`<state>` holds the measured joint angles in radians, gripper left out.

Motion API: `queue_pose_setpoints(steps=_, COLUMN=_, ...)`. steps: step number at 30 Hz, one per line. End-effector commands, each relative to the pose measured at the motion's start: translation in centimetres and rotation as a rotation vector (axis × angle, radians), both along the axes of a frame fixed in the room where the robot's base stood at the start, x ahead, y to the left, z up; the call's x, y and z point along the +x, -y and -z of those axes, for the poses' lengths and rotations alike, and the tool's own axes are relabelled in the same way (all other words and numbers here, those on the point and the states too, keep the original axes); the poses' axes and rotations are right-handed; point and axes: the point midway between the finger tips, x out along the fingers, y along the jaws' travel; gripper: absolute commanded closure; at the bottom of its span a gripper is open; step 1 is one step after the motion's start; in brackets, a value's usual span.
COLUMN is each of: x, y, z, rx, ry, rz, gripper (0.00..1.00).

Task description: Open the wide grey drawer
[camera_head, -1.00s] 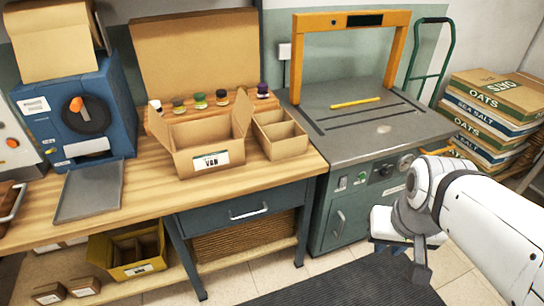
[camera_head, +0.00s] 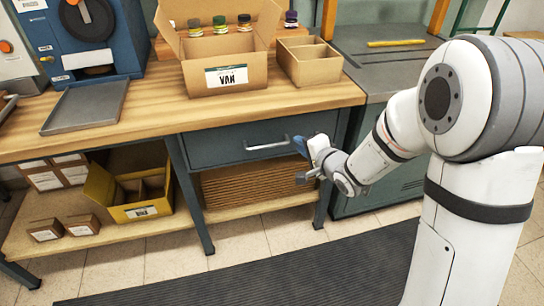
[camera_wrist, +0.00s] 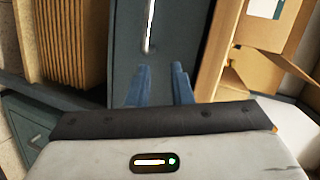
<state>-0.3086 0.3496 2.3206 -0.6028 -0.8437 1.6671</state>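The wide grey drawer (camera_head: 218,146) is blue-grey and sits under the wooden bench top, with its front flush and shut. Its pale bar handle (camera_head: 267,147) runs across the middle of the front. My gripper (camera_head: 301,162) is in front of the drawer's right part, right of the handle. In the wrist view the drawer front (camera_wrist: 125,40) fills the middle. The handle (camera_wrist: 149,25) stands beyond the two blue fingertips of my gripper (camera_wrist: 160,72), which are apart with nothing between them. The handle is not between the fingers.
The bench top (camera_head: 140,130) holds a box marked VAN (camera_head: 225,75), a divided carton (camera_head: 310,60) and a grey tray (camera_head: 87,107). Stacked cardboard (camera_head: 250,185) lies below the drawer, with a yellow bin (camera_head: 140,212) to its left. A dark mat (camera_head: 270,275) covers the floor in front.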

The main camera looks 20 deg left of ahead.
Motion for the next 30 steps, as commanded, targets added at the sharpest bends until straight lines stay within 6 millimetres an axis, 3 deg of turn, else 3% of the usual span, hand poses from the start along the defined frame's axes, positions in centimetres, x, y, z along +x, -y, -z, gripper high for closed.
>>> queue_pose_setpoints(steps=1, x=-0.4, y=-1.5, z=2.4, rx=0.07, ry=-0.026, rz=-0.031, gripper=0.8)
queue_pose_setpoints(steps=4, x=-1.1, y=-3.4, z=3.6, rx=0.185, ry=-0.066, rz=-0.081, gripper=0.8)
queue_pose_setpoints(steps=10, x=-1.2, y=-5.4, z=4.2, rx=0.265, ry=-0.099, rz=-0.116, gripper=0.8)
queue_pose_setpoints(steps=21, x=2.0, y=-9.9, z=5.1, rx=0.264, ry=-0.096, rz=-0.115, gripper=0.8)
queue_pose_setpoints(steps=30, x=2.8, y=-10.9, z=5.2, rx=0.263, ry=-0.097, rz=-0.112, gripper=0.8)
